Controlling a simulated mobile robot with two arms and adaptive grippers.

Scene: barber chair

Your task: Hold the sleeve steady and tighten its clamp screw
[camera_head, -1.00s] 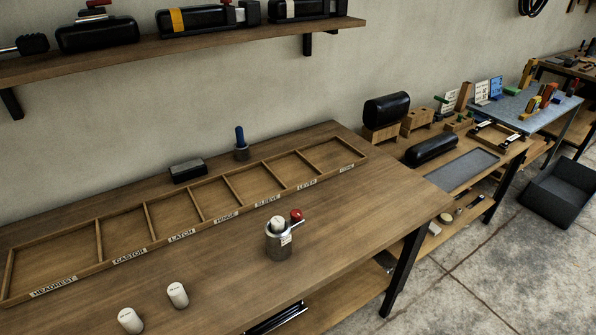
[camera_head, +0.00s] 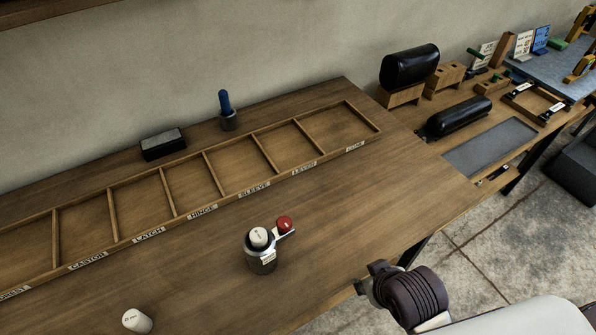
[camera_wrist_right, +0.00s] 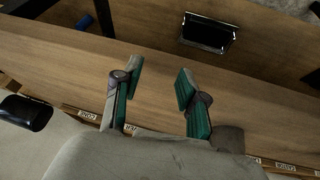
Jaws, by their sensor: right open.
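The sleeve (camera_head: 262,262) is a short dark metal cylinder standing upright on the bench. A clamp ring (camera_head: 247,246) sits around its top, with a side lever ending in a red knob (camera_head: 285,224). A white cylindrical piece (camera_head: 260,236) sits in its top. My right gripper (camera_head: 364,281) is by the bench's front edge, to the right of the sleeve and apart from it. The right wrist view shows its two green-padded fingers (camera_wrist_right: 160,74) spread, with nothing between them. The sleeve is not recognisable in that view. My left gripper is not in view.
A labelled wooden tray (camera_head: 160,232) with empty compartments lies behind the sleeve. A blue-handled tool in a cup (camera_head: 227,112) and a dark block (camera_head: 162,145) stand behind it. A white cylinder (camera_head: 138,321) is at front left. The bench right of the sleeve is clear.

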